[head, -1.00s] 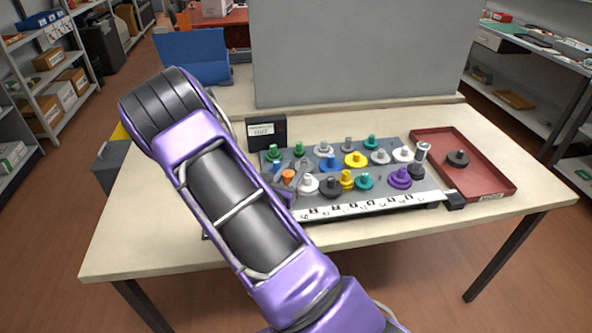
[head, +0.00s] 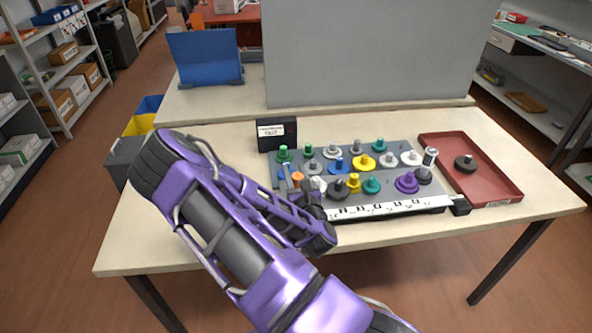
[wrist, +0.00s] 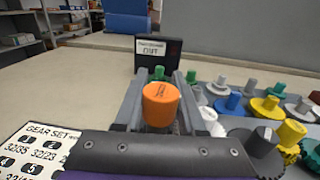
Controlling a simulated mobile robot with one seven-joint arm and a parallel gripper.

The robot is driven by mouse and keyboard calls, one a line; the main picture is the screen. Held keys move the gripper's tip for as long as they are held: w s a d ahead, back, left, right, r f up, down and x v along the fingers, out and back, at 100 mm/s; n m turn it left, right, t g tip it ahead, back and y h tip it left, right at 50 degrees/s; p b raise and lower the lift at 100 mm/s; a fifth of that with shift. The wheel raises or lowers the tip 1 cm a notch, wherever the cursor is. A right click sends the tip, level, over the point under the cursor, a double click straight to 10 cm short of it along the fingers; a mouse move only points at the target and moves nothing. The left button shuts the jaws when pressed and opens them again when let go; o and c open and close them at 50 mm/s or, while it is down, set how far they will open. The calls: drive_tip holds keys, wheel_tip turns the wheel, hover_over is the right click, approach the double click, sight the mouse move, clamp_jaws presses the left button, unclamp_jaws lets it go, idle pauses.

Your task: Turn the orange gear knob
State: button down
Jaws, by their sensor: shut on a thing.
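The orange gear knob (wrist: 161,104) sits between the two fingers of my gripper (wrist: 155,100) in the wrist view, and the fingers are shut on it. In the head view the orange knob (head: 297,177) shows at the left part of the grey gear board (head: 400,150), with my gripper (head: 291,174) at it and my purple arm reaching in from the front. The lower part of the knob is hidden by the gripper in the wrist view.
Several other gears crowd the board to the right, among them a yellow gear (head: 363,162) and a purple gear (head: 406,183). A black display box (head: 277,134) stands behind the knob. A red tray (head: 510,190) holding a dark gear lies at the right.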

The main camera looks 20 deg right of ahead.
idle(0.5)
drive_tip(key=c, duration=0.5)
unclamp_jaws()
drive_tip(key=shift+s, duration=0.1)
